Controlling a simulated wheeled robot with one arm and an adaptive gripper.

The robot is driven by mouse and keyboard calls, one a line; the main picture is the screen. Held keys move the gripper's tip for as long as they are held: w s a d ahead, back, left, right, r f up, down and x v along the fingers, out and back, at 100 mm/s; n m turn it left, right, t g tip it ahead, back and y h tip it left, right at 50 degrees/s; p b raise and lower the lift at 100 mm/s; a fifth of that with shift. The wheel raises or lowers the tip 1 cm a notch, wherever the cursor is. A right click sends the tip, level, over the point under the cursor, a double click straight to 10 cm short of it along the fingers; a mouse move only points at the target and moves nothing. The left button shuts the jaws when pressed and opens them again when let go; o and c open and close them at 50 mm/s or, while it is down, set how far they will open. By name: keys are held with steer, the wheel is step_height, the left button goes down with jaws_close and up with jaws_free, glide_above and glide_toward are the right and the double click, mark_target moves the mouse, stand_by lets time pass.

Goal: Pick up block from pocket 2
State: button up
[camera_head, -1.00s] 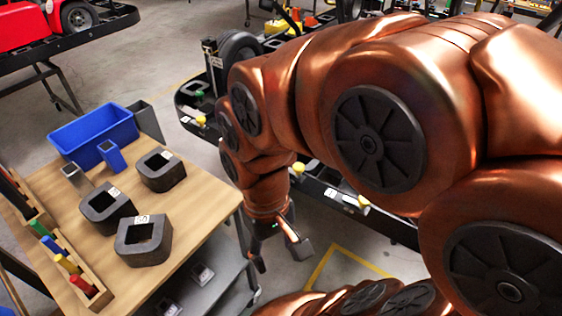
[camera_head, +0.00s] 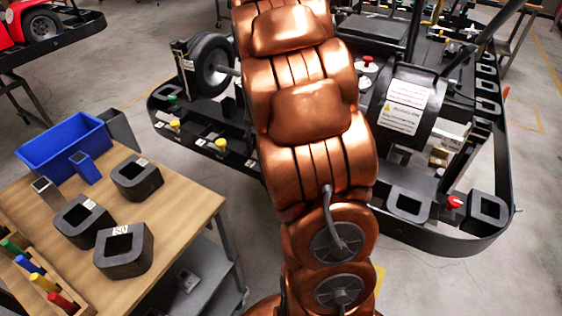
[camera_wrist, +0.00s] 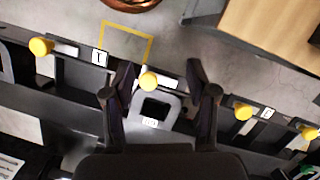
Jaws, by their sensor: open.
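In the wrist view, a grey block (camera_wrist: 157,95) with a squarish hole and a small label sits in the dark edge of the kart. My gripper (camera_wrist: 160,76) is open, with one finger on each side of this block. I cannot tell whether the fingers touch it. A yellow knob (camera_wrist: 148,81) lies just beyond the block, between the fingers. No pocket number is readable. In the head view, my copper arm hides the gripper and this block. The kart (camera_head: 440,240) is behind the arm, with a similar block (camera_head: 408,205) and another block (camera_head: 487,208) at its right corner.
A wooden table (camera_head: 190,205) at left holds several dark hollow blocks (camera_head: 124,250), a blue bin (camera_head: 64,145) and coloured pegs (camera_head: 45,282). Other yellow knobs (camera_wrist: 243,112) stand along the kart edge. Floor lies between table and kart.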

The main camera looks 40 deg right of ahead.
steer(key=w+d+f+m, duration=0.1)
steer(key=d+f, duration=0.1)
steer(key=d, duration=0.3)
steer(key=w+d+f+m+y, duration=0.1)
steer(key=d+f, duration=0.2)
steer(key=d, duration=0.2)
steer(key=w+d+f+m+y, duration=0.1)
steer(key=d+f+m, duration=0.1)
steer(key=d, duration=0.4)
steer(key=shift+w+f+t, duration=0.1)
steer(key=shift+f+t, duration=0.3)
steer(key=shift+p+x, duration=1.45)
steer(key=shift+x, duration=2.5)
steer(key=shift+d, duration=0.1)
steer(key=shift+c, duration=0.4)
jaws_close()
